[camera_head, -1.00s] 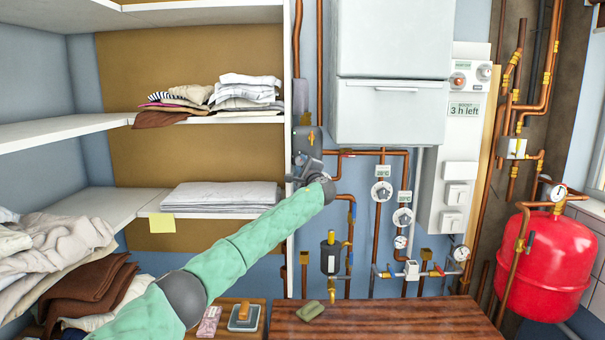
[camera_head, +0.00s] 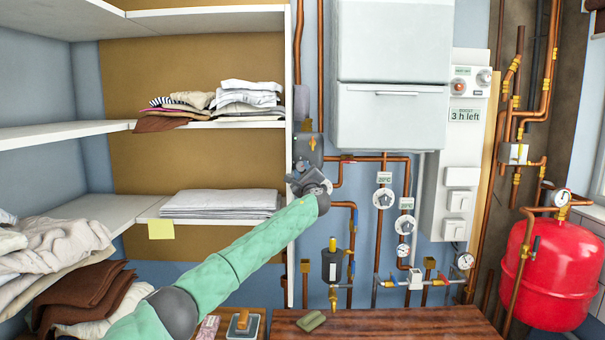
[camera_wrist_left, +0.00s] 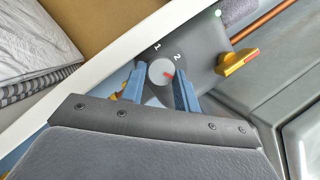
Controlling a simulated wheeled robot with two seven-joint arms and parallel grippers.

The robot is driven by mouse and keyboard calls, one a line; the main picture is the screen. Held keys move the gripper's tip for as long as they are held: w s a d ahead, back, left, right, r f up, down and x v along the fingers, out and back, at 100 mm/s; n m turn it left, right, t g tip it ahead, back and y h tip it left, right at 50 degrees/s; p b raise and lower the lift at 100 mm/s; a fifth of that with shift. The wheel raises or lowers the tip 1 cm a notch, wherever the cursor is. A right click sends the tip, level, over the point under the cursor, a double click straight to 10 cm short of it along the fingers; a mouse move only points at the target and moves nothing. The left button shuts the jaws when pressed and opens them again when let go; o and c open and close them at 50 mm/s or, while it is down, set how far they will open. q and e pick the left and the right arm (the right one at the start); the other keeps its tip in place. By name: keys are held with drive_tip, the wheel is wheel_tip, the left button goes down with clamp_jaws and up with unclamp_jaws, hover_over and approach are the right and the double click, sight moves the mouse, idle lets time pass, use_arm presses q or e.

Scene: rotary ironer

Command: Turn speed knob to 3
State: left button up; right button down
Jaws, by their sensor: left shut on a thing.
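The speed knob (camera_wrist_left: 158,75) is a round grey dial with a red pointer mark, on a dark grey unit, in the left wrist view. White numerals 1 and 2 show around it; no 3 is visible. The red mark points to the right, near the 2 side. My left gripper (camera_wrist_left: 160,88) has its blue fingers on either side of the knob and is shut on it. In the head view, my left gripper (camera_head: 300,178) is at the grey unit (camera_head: 308,150) beside the shelf edge, and it hides the knob. My right gripper is in neither view.
A yellow lever (camera_wrist_left: 237,62) sticks out right of the knob. A white shelf (camera_head: 95,212) with folded linen stands to the left. Copper pipes (camera_head: 384,255), valves and a red tank (camera_head: 545,270) are to the right. A wooden top (camera_head: 390,322) lies below.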

use_arm(q)
drive_tip(key=shift+f, duration=0.2)
drive_tip(key=o, duration=1)
drive_tip(key=shift+d+r, duration=0.1)
